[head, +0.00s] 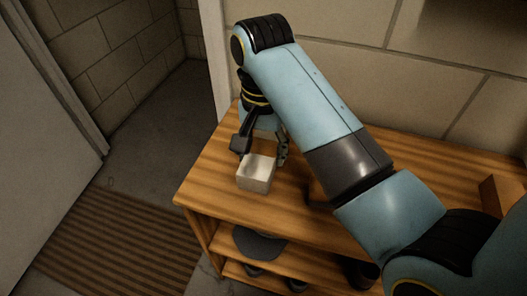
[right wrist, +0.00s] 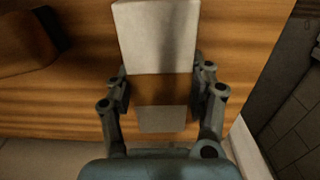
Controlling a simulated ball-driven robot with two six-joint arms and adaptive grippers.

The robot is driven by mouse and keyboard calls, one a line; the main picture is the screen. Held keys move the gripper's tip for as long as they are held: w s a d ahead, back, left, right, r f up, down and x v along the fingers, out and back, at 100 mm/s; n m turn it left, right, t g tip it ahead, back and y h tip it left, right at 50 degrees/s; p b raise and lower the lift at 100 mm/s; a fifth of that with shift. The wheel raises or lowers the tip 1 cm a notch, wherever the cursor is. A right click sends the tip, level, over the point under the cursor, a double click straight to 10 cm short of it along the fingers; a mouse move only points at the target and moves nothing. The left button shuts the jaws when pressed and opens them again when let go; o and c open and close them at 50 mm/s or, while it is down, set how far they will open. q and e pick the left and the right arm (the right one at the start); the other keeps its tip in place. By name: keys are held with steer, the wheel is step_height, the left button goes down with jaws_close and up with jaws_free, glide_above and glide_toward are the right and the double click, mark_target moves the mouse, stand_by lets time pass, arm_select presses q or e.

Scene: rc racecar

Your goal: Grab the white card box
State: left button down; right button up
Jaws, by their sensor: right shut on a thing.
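The white card box (head: 256,174) is near the left end of the wooden shelf's top, between the fingers of my right gripper (head: 262,150). In the right wrist view the box (right wrist: 157,38) shows as a pale block, with a brown band and a second pale part below it. The fingers of my right gripper (right wrist: 161,92) stand on either side of it, shut on the box. I cannot tell whether the box touches the wood or is slightly raised. My left gripper is not in view.
The wooden shelf (head: 215,178) has lower levels holding dark shoe-like items (head: 258,243). A brown object (right wrist: 24,42) lies on the top in the right wrist view. A block wall stands behind. A striped mat (head: 115,240) and a pale door (head: 40,130) are at left.

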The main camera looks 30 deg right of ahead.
mark_target(263, 149)
steer(key=shift+r, duration=0.15)
